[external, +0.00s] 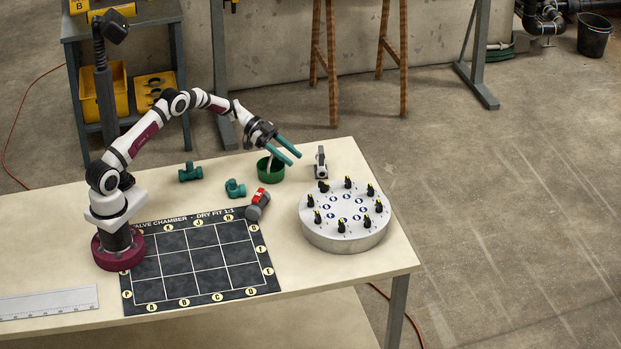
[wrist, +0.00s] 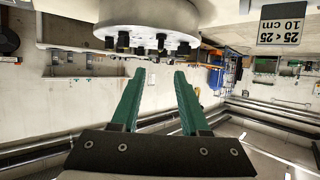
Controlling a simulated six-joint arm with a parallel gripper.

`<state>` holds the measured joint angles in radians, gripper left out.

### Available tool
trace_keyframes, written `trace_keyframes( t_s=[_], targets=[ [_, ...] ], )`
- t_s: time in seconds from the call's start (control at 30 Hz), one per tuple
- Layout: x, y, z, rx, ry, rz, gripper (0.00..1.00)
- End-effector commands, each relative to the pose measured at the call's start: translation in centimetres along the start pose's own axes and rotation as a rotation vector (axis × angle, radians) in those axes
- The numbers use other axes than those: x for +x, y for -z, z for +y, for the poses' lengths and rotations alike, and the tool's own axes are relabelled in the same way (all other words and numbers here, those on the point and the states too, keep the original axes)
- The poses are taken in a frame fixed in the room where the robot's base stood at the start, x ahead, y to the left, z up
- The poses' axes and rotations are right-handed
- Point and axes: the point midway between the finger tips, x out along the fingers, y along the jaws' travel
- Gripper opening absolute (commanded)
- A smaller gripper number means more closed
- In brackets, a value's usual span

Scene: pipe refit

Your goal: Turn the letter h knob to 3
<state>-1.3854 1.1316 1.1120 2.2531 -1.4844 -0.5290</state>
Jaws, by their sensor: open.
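A round light-grey dial unit (external: 346,233) stands near the right end of the table, with a ring of black knobs with yellow marks on top and blue-ringed labels inside the ring. The letters are too small to read, so I cannot tell which knob is h. The unit also shows at the top of the wrist view (wrist: 155,12), upside down, its knobs pointing down. My gripper (external: 291,148) has teal fingers, spread apart and empty, and is in the air to the upper left of the unit, apart from it. The fingers also show in the wrist view (wrist: 158,75).
A green bowl (external: 270,174) stands below my gripper. A grey valve with a red part (external: 259,205) and teal fittings (external: 235,188) (external: 190,172) lie to the left. A small grey-white device (external: 320,163) stands behind the unit. A dark grid mat (external: 200,265) lies in front of my base.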

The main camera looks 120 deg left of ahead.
Motion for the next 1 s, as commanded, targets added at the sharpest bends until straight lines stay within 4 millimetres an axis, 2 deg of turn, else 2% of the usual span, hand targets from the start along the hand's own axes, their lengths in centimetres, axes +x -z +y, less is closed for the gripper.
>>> trace_keyframes(
  t_s=[0.03, 0.13, 0.4, 0.43, 0.5, 0.57, 0.6, 0.7, 0.73, 0.8, 1.0],
  targets=[
    [-0.9, 0.0, -0.1, -0.001, 0.003, 0.0, 0.45],
    [-2.0, 0.0, 0.0, -0.001, 0.001, 0.0, 0.45],
    [-2.4, 0.0, 0.0, -0.001, 0.0, 0.0, 0.45],
    [-2.4, 0.0, 0.0, -0.001, 0.0, 0.0, 0.47],
    [-2.6, 0.6, 0.0, 0.001, 0.001, 0.0, 0.59],
    [-3.4, 2.6, -0.1, 0.006, 0.002, 0.0, 0.7],
    [-4.3, 4.8, -0.1, 0.009, 0.003, 0.001, 0.76],
    [-6.6, 11.3, 0.0, 0.025, 0.007, -0.003, 0.76],
    [-4.3, 10.8, 0.0, 0.094, 0.024, -0.03, 0.76],
    [-0.9, 11.0, -0.3, 0.256, 0.079, -0.087, 0.76],
    [7.7, 12.5, -0.1, 0.735, 0.245, -0.319, 0.76]
  ],
)
